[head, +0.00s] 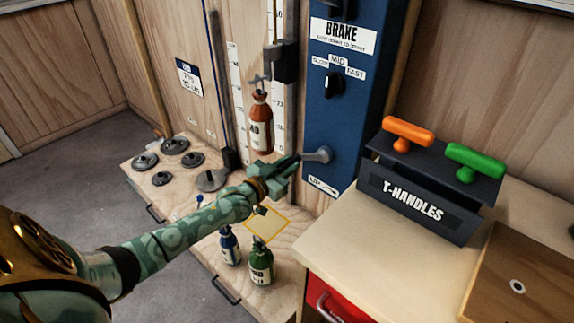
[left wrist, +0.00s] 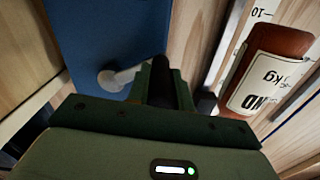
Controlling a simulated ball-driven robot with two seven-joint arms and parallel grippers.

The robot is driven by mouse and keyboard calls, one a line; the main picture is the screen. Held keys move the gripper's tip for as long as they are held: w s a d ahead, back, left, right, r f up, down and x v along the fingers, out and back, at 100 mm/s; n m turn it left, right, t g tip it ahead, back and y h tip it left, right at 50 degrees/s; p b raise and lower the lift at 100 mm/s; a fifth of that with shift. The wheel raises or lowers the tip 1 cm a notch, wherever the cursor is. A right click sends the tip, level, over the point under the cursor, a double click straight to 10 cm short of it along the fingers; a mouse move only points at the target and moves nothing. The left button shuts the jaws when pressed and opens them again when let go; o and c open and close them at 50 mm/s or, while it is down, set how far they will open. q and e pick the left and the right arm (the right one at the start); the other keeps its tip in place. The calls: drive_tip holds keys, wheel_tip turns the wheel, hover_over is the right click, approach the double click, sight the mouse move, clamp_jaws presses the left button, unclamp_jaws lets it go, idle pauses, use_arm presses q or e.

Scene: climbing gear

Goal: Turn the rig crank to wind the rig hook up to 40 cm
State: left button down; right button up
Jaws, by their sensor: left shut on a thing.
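The rig crank (head: 318,155) is a grey arm low on the front of the blue rig column (head: 338,115). My left gripper (head: 287,168) is shut on the crank's dark handle, which points out to the left. The left wrist view shows the grey crank arm (left wrist: 118,78) and the dark handle (left wrist: 161,80) between my fingers. The rig hook (head: 260,82) hangs in front of the white height scale (head: 280,60). A red-brown bottle (head: 261,125) hangs from it, upright and above the wooden ledge. The bottle also shows in the left wrist view (left wrist: 268,75). My right gripper is out of view.
The column carries a brake knob (head: 333,84) marked slow, mid and fast. An orange T-handle (head: 408,133) and a green one (head: 476,161) sit in a dark rack at right. Blue (head: 229,245) and green (head: 261,262) bottles and several weight discs stand on the low platform.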

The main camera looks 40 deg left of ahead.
use_arm(q)
drive_tip(key=shift+w+a+r, duration=0.1)
drive_tip(key=shift+a+r, duration=0.1)
drive_tip(key=shift+r, duration=0.45)
drive_tip(key=shift+f+m, duration=0.15)
drive_tip(key=shift+m, duration=0.15)
drive_tip(key=c, duration=1.3)
unclamp_jaws()
drive_tip(key=shift+o, duration=0.2)
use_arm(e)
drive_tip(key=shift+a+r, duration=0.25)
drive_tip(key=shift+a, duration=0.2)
use_arm(q)
drive_tip(key=shift+f, duration=0.1)
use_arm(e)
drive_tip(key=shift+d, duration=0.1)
use_arm(q)
drive_tip(key=shift+s, duration=0.25)
drive_tip(key=s+a+p, duration=0.1)
drive_tip(key=s+p, duration=0.5)
drive_tip(key=s, duration=1)
drive_tip(key=shift+a, duration=0.15)
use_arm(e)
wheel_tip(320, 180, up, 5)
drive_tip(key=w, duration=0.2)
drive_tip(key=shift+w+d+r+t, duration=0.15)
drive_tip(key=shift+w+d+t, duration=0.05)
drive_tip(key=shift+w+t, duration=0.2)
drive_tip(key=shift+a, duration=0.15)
